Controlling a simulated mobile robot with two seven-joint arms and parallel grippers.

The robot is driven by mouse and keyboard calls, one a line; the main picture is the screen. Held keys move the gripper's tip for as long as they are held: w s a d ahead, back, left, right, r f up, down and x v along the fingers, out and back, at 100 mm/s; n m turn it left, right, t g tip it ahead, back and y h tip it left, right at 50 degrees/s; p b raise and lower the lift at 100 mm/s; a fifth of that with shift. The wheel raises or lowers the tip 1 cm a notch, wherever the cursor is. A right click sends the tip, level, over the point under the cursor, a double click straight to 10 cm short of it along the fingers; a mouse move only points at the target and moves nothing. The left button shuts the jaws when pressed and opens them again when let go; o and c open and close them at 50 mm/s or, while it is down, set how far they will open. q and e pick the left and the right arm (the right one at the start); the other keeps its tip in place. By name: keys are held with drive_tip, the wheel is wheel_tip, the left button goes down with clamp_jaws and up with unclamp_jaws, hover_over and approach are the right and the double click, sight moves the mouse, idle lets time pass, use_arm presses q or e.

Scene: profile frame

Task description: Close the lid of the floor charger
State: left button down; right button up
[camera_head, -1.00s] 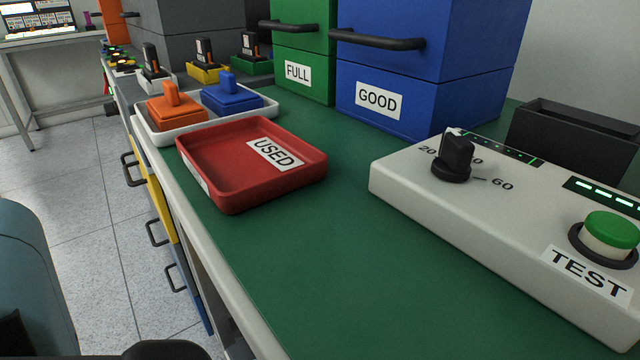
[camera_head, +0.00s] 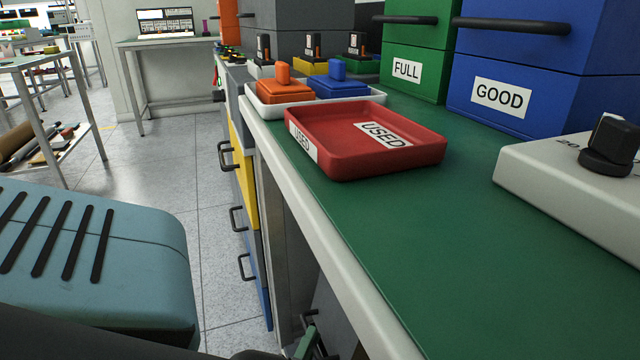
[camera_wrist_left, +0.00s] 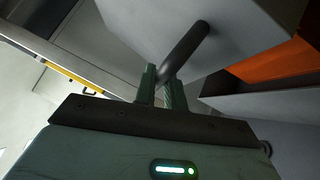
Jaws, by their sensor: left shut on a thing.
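My left gripper (camera_wrist_left: 160,88) is shut on a dark bar handle (camera_wrist_left: 185,48) in the left wrist view. The handle is fixed to a pale grey panel (camera_wrist_left: 240,30), which looks like the lid of the floor charger; its angle is hard to tell. In the head view my left gripper (camera_head: 308,342) shows only partly, low beside the bench, and most of the charger is hidden by the bench edge. My right gripper is not in view.
The green bench top (camera_head: 420,240) carries a red USED tray (camera_head: 350,165), a white tray (camera_head: 262,110) with orange and blue blocks, and a pale tester (camera_head: 560,185). Drawer handles (camera_head: 225,155) stick out from the bench front. Clear floor (camera_head: 165,170) lies to its left.

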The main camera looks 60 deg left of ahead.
use_arm(q)
drive_tip(key=shift+n+t+y, duration=0.4)
drive_tip(key=shift+n+y, duration=0.2)
drive_tip(key=shift+n, duration=0.3)
wheel_tip(320, 180, down, 5)
drive_tip(key=shift+s+d+r+b, duration=0.15)
drive_tip(key=shift+b, duration=0.2)
drive_tip(key=c, duration=1.5)
unclamp_jaws()
drive_tip(key=shift+s, duration=0.1)
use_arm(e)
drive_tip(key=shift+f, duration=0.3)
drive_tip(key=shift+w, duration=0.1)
use_arm(q)
drive_tip(key=p+v, duration=0.1)
drive_tip(key=v, duration=0.6)
drive_tip(key=shift+s+d, duration=0.2)
drive_tip(key=shift+s, duration=0.1)
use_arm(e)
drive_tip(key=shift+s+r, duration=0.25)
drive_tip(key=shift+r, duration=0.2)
